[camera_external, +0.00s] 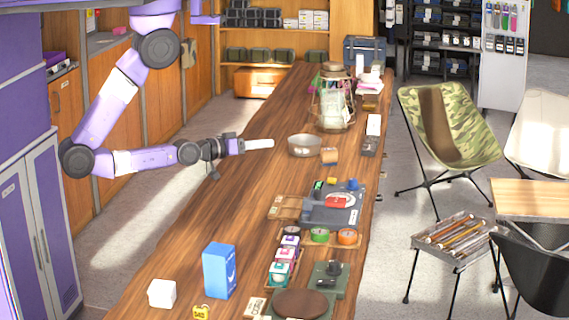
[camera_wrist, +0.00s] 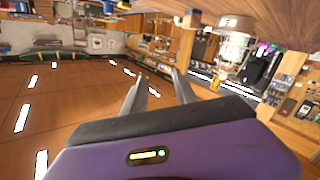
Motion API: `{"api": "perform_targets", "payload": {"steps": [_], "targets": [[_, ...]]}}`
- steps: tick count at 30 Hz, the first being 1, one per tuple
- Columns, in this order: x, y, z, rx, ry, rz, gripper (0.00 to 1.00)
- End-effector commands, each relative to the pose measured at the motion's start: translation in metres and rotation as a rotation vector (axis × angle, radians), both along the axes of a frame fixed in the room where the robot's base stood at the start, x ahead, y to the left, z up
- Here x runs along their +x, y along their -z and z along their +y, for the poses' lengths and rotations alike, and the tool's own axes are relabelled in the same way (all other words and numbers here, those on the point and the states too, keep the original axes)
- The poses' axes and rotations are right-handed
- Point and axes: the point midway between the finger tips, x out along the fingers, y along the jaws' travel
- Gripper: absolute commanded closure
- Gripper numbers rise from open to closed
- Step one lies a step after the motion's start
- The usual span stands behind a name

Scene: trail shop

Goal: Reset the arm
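My purple arm reaches in from the left in the external view, with the forearm roughly level. My gripper (camera_external: 262,144) points right over the wooden counter (camera_external: 190,222), just left of a metal bowl (camera_external: 304,147); I cannot tell the exact gap between them. In the wrist view my gripper (camera_wrist: 158,75) shows two grey fingers standing apart with nothing between them. The wrist picture is turned over, with the counter along the upper right (camera_wrist: 285,25).
A glass lantern-like jar (camera_external: 334,105) stands behind the bowl. The counter's left side is mostly clear.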

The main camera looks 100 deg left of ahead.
Motion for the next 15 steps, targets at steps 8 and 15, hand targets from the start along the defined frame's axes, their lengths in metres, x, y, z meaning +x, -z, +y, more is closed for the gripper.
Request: {"api": "perform_targets", "payload": {"steps": [8,15], "targets": [[-0.036,-0.024,-0.131,0.290,0.372,0.192,0.66],[-0.081,-0.014,-0.191,0.289,0.642,0.295,0.66]]}}
